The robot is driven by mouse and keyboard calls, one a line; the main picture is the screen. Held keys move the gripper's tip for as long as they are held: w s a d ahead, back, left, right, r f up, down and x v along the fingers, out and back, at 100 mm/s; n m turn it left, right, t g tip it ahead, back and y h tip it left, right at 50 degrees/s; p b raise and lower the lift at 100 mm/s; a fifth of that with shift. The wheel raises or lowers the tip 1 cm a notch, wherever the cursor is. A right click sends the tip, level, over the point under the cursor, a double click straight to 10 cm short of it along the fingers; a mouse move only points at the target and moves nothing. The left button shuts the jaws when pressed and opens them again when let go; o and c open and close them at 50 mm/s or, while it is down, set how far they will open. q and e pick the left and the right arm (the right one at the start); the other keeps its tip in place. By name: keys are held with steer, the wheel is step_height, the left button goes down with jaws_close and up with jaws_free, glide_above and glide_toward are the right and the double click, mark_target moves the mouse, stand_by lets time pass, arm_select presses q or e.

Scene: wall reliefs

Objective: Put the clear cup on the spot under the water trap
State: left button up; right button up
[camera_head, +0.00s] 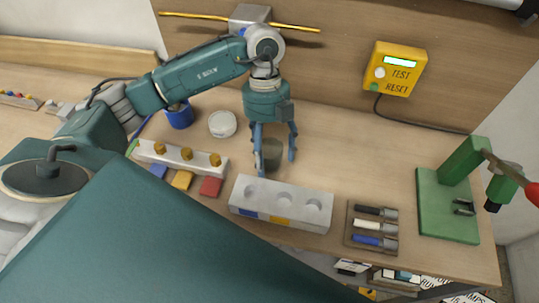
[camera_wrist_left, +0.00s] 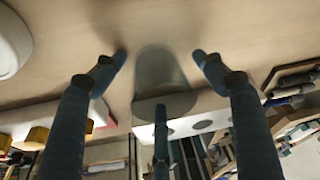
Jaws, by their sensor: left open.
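The clear cup, greyish and see-through, stands on the bench (camera_head: 340,150). In the head view the cup (camera_head: 271,155) is between the fingers of my left gripper (camera_head: 275,163). In the left wrist view the cup (camera_wrist_left: 164,78) lies between the spread fingers of the same gripper (camera_wrist_left: 160,56), with gaps at both sides. The gripper is open, pointing down. A grey box on a yellow pipe (camera_head: 250,16) on the back wall looks like the water trap; my arm partly covers it. I cannot make out a marked spot under it. My right gripper is not in view.
A white block with round holes (camera_head: 284,204) is just in front of the cup. A white round dish (camera_head: 222,124) and blue cup (camera_head: 179,115) stand left. A knobbed rack (camera_head: 180,158), tool tray (camera_head: 373,228) and green stand (camera_head: 447,205) are around.

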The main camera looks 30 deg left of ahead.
arm_select(q)
steer(key=c, duration=1.2)
steer(key=shift+c, duration=0.5)
steer(key=shift+r, duration=0.15)
step_height(320, 180, up, 20)
steer(key=m, duration=0.1)
steer(key=f+m+y, duration=0.1)
steer(key=m, duration=0.2)
steer(key=shift+w+f+m+g, duration=0.25)
steer(key=shift+f+m+g, duration=0.05)
steer(key=shift+f+m, duration=0.1)
steer(key=shift+c, duration=0.2)
step_height(320, 180, down, 7)
steer(key=w+d+n+t, duration=0.1)
steer(key=n+t, duration=0.2)
steer(key=n, duration=1.3)
steer(key=w+d+n+t+y, duration=0.1)
steer(key=w+n+t, duration=0.1)
steer(key=n, duration=1.5)
steer(key=shift+d+t, duration=0.4)
steer(key=shift+t, duration=0.4)
